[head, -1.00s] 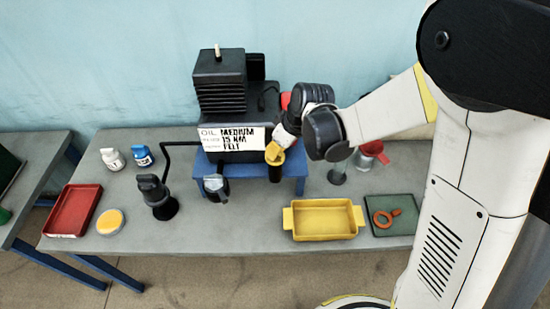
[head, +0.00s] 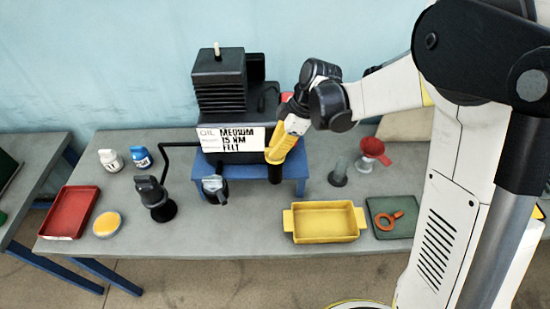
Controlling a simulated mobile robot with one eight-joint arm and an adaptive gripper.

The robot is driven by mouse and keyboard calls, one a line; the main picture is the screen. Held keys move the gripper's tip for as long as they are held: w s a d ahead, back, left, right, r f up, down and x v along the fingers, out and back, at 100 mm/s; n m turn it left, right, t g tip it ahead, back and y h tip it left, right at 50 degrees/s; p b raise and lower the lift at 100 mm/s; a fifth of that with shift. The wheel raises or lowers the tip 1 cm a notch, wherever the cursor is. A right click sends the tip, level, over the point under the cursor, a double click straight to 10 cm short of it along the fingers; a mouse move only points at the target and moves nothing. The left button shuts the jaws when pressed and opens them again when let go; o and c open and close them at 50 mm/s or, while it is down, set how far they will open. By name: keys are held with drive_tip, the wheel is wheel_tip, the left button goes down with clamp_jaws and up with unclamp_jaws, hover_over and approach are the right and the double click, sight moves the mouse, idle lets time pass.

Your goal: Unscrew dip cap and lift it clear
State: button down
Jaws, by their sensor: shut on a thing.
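My gripper (head: 273,158) is at the top of a black upright tube (head: 265,174) on the front of the oil unit (head: 220,85). It points down and to the left from my arm, with yellow showing along its lower part. It is shut on the dip cap, which is mostly hidden at this size. I cannot tell whether the cap is apart from the tube.
The unit stands on a blue stand (head: 297,181), behind a lettered sign (head: 231,139). A yellow tray (head: 324,222) and a green tray (head: 391,215) with an orange ring tool (head: 389,219) lie at front right. A red funnel (head: 372,147) stands behind. A red tray (head: 70,212) is at left.

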wheel_tip(320, 180, up, 14)
drive_tip(key=p, duration=0.8)
drive_tip(key=shift+f, duration=0.15)
